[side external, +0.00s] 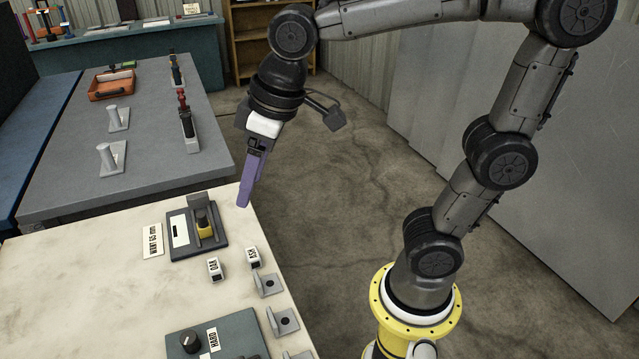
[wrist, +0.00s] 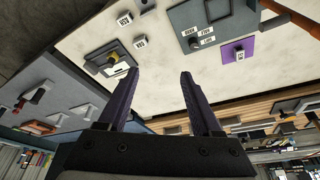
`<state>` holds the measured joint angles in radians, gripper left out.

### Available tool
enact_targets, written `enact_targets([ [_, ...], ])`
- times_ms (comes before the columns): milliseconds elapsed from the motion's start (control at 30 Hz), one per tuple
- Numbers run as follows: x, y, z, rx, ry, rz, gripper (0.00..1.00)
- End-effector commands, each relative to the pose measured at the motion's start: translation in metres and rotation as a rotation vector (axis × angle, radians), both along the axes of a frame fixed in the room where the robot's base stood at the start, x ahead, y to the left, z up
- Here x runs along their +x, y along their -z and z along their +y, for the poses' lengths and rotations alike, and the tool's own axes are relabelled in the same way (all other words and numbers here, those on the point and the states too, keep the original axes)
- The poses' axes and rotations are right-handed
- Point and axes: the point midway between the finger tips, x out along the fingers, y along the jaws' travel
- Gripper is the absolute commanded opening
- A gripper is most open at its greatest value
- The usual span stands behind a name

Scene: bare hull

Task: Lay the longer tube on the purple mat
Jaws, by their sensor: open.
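My gripper (side external: 243,198) hangs above the far edge of the pale worktop in the side view, its purple fingers pointing down. In the wrist view my gripper (wrist: 160,75) has its two fingers spread apart with nothing between them. A small purple square (wrist: 230,54), likely the purple mat, lies on the pale worktop in the wrist view, with a white label block on it. It is outside the side view. I cannot make out either tube for certain. An orange-brown bar (wrist: 292,16) shows at the wrist view's upper right, cut off by the frame.
The pale worktop (side external: 90,290) carries a dark device with a yellow part (side external: 203,225), small label blocks (side external: 214,268), grey brackets (side external: 268,284) and a grey knob panel (side external: 190,341). A grey table (side external: 60,175) behind holds an orange tray (side external: 112,86) and upright posts. Left worktop is clear.

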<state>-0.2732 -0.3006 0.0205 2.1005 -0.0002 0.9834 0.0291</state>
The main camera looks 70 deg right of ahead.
Motion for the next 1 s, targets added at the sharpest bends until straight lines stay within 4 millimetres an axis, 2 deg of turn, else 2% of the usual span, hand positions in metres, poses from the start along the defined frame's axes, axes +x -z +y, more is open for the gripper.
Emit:
enact_targets([
  [33,-0.020,0.001,-0.020,0.006,0.047,-0.031,0.66],
  [100,-0.043,0.006,-0.039,0.010,0.100,-0.062,0.66],
  [200,-0.072,0.017,-0.058,0.012,0.163,-0.103,0.66],
  [333,-0.097,0.030,-0.071,0.011,0.220,-0.137,0.66],
  [500,-0.109,0.038,-0.077,0.010,0.248,-0.155,0.66],
  [1000,-0.109,0.038,-0.077,0.009,0.247,-0.154,0.66],
])
